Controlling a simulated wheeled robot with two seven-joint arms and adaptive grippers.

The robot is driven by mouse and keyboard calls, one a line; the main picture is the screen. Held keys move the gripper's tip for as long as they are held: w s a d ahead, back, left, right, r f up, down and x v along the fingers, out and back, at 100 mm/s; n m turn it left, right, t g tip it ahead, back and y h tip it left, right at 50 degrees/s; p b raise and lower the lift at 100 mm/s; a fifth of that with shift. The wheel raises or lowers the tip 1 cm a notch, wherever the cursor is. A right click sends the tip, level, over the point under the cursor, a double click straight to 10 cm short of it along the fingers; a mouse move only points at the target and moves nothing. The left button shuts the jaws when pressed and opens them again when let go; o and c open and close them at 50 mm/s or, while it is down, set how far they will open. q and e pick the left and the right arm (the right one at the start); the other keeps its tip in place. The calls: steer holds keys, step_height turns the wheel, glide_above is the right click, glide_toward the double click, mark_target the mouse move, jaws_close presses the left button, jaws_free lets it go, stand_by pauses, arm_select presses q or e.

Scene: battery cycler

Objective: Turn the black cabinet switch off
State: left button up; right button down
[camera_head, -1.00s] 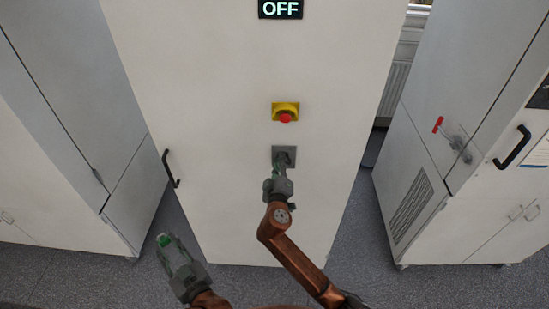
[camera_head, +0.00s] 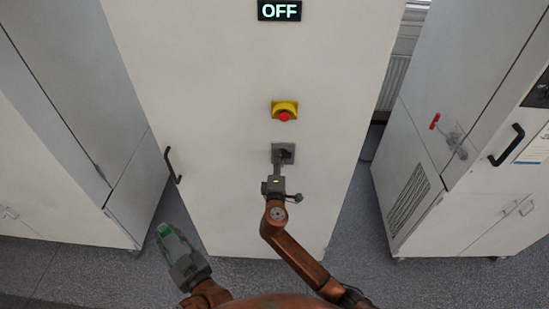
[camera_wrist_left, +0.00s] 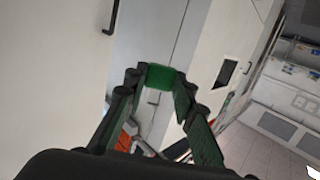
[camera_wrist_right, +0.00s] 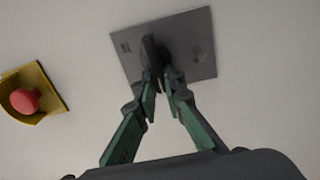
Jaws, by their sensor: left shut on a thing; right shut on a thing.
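The black cabinet switch (camera_wrist_right: 150,48) is a dark handle on a grey square plate (camera_wrist_right: 198,28) on the white cabinet front. The plate also shows in the head view (camera_head: 291,149). My right gripper (camera_wrist_right: 160,80) is shut on the switch handle; its fingertips partly hide it. In the right wrist view, the handle runs roughly up and down. The display (camera_head: 280,10) above reads OFF. My left gripper (camera_head: 165,233) is low at the left, away from the cabinet front. It is shut on a small bright green thing (camera_wrist_left: 160,76) between its fingertips.
A yellow box with a red button (camera_head: 284,115) sits just above the switch. A black door handle (camera_head: 173,166) is at the cabinet's left edge. Grey cabinets flank it; the right one has a red-handled lever (camera_head: 435,121). Grey floor shows between them.

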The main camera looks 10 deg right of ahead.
steer(key=shift+a, duration=0.15)
steer(key=c, duration=2)
jaws_free()
steer(key=v, duration=1.2)
